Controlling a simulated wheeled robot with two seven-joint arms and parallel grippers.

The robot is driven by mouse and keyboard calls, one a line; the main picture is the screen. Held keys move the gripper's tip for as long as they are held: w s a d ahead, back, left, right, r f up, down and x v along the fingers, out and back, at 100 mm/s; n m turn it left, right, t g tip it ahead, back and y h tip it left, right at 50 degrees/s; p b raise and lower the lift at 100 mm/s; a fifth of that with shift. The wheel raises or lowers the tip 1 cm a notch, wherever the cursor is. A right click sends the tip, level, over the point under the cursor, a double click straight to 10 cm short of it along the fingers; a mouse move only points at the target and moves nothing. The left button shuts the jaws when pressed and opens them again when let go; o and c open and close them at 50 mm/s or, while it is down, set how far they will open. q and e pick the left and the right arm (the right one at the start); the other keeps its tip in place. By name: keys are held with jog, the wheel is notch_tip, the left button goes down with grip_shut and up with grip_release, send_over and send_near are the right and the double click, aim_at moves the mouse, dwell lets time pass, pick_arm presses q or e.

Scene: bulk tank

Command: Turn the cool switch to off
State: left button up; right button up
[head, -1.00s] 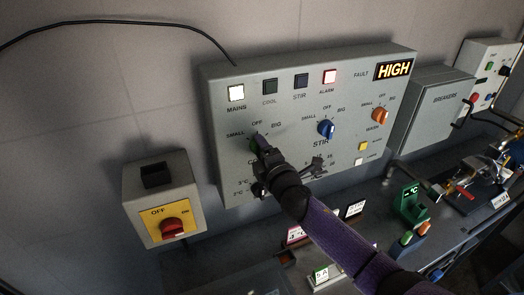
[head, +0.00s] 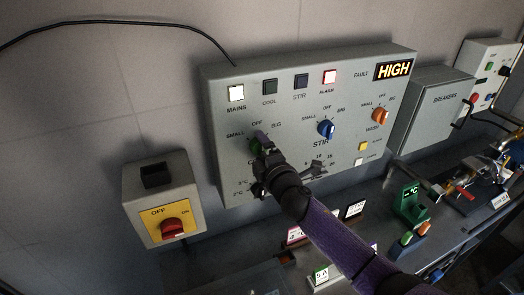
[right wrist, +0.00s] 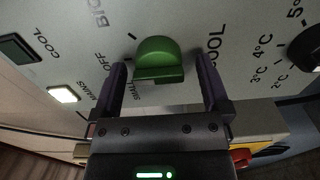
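The cool switch is a green knob (right wrist: 158,58) on the grey control panel (head: 225,100), above the word COOL. In the head view the knob (head: 254,145) is mostly hidden by my gripper. OFF, SMALL and BIG are printed around it. I cannot tell for sure which mark it points to. My right gripper (right wrist: 161,78) is at the panel, with one finger on each side of the knob. A gap shows between each finger and the knob, so it is open around it. My left gripper is not in view.
A blue stir knob (head: 326,129) and an orange knob (head: 379,117) sit to the right. A red isolator (head: 174,229) is lower left.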

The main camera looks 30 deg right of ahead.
jog(key=s, duration=1)
jog(key=shift+a, duration=0.3)
